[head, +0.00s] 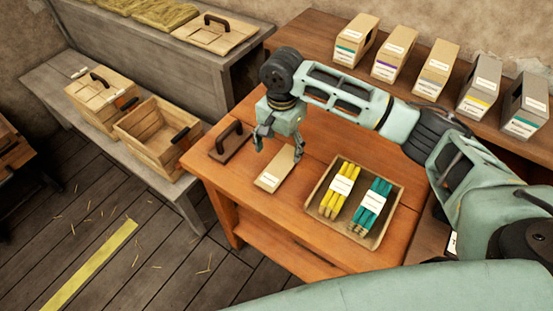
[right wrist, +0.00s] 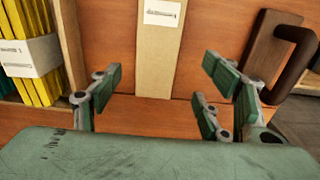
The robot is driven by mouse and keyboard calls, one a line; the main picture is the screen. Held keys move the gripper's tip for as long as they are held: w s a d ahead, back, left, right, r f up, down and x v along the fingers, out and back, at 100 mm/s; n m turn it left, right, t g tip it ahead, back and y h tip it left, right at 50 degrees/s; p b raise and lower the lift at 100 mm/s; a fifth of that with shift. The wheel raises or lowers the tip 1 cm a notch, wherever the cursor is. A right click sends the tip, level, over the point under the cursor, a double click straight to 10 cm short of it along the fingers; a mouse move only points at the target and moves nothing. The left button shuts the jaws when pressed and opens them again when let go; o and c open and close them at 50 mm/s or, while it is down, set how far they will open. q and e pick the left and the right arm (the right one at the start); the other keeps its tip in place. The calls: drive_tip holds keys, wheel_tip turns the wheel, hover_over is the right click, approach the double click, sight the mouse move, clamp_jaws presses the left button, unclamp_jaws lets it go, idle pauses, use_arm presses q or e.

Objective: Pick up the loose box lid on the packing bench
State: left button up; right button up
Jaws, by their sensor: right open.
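A flat wooden lid with a dark handle (head: 214,36) lies on the grey bench at the top of the head view, beside straw. My right gripper (head: 279,143) is well apart from it, open and empty, above the orange-brown table. Below the gripper is a slim tan carton with a white label (head: 273,172). In the right wrist view this carton (right wrist: 155,62) lies ahead of the open fingers (right wrist: 160,95), with no contact visible. My left gripper is out of view.
A dark board with a handle (head: 232,142) and a tray of yellow and green bundles (head: 322,209) flank the carton. Labelled cartons (head: 397,52) line the back shelf. A lidded crate (head: 88,104) and an open crate (head: 136,140) stand on a low bench at left.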

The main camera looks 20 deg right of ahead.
sight(280, 167)
drive_tip(key=shift+s+a+f, duration=0.1)
drive_tip(key=shift+s+f, duration=0.55)
drive_tip(key=shift+f, duration=0.1)
drive_tip(key=f, duration=0.1)
drive_tip(key=f+p, duration=0.1)
drive_tip(key=shift+s+a+f, duration=0.1)
drive_tip(key=shift+a+f, duration=0.1)
drive_tip(key=shift+f, duration=0.2)
drive_tip(key=shift+w+f, duration=0.2)
drive_tip(key=shift+f, duration=0.6)
drive_tip(key=shift+s, duration=0.1)
drive_tip(key=shift+c, duration=0.3)
drive_tip(key=c, duration=0.9)
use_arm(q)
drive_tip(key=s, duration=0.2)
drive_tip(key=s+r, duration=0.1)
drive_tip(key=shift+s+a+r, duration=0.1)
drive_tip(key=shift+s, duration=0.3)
use_arm(e)
drive_tip(key=shift+c, duration=1.3)
